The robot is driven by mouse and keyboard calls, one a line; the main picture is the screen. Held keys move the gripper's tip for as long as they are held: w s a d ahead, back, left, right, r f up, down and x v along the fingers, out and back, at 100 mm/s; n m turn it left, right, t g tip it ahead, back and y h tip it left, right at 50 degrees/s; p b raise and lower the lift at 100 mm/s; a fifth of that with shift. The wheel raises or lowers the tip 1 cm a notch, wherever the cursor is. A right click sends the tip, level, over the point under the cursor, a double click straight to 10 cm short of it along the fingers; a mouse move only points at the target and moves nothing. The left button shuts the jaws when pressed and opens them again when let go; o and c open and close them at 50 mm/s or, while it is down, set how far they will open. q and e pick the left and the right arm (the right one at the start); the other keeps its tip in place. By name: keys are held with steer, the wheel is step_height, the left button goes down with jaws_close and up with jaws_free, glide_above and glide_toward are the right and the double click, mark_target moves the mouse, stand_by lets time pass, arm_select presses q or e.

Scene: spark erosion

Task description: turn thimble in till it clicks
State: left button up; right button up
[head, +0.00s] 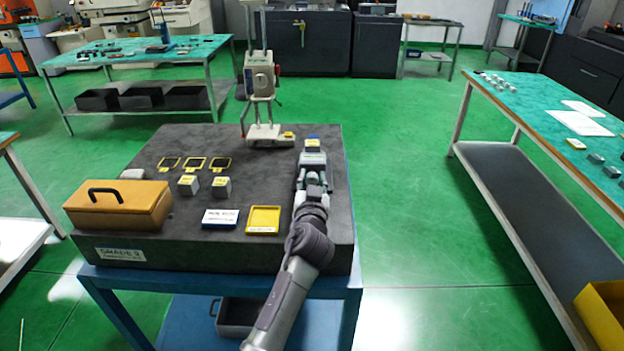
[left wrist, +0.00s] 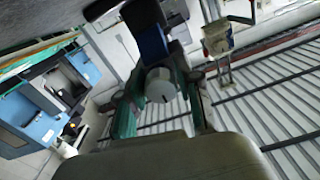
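My left gripper (head: 313,178) reaches over the right side of the dark granite plate, pointing away from me. In the left wrist view its two fingers (left wrist: 161,88) stand apart on either side of a pale round knob, which looks like the thimble (left wrist: 160,85). A gap seems to show on both sides of it. A blue part (left wrist: 152,42) lies beyond the thimble. In the head view a small blue-topped piece (head: 313,138) shows just past the gripper, and the thimble is hidden or too small to tell. My right gripper is not in view.
The granite plate (head: 270,255) also carries a yellow-brown box (head: 118,212), yellow-framed pieces (head: 194,164), grey blocks (head: 188,186), a yellow tray (head: 263,220), a white-blue card (head: 220,218) and an upright stand (head: 262,132) left of the gripper.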

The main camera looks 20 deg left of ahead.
arm_select(q)
jaws_close()
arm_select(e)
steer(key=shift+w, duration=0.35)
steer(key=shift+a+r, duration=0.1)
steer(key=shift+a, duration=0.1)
